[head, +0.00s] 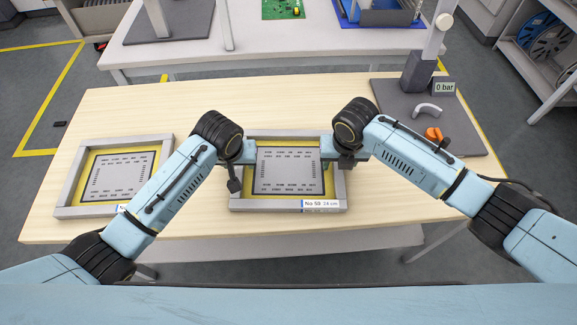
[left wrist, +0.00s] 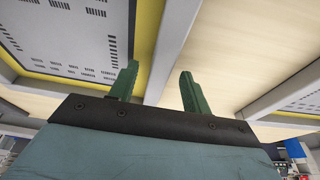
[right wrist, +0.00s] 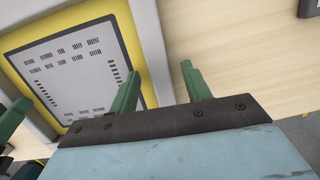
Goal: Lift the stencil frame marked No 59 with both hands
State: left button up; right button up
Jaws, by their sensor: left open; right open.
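The stencil frame marked No 59 (head: 262,204) lies flat at the middle of the wooden table, its label at the near right corner. It has a grey rim, a yellow border and a grey slotted plate. My left gripper (head: 242,158) is open at its left rim; in the left wrist view the fingers (left wrist: 159,86) stand either side of the rim (left wrist: 176,45). My right gripper (head: 334,157) is open at its right rim; in the right wrist view the fingers (right wrist: 160,86) straddle the rim (right wrist: 149,45). I cannot tell whether the fingers touch it.
A second, similar stencil frame (head: 75,211) lies at the left of the table (head: 200,228), its label partly hidden by my left arm. A grey stand base (head: 462,130) with a 0 bar display (head: 444,87) and an orange part (head: 433,134) stands at the right.

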pick_arm(q)
jog(key=shift+f, duration=0.15)
pick_arm(e)
jog(key=shift+f, duration=0.15)
pick_arm(q)
grip_shut()
pick_arm(e)
grip_shut()
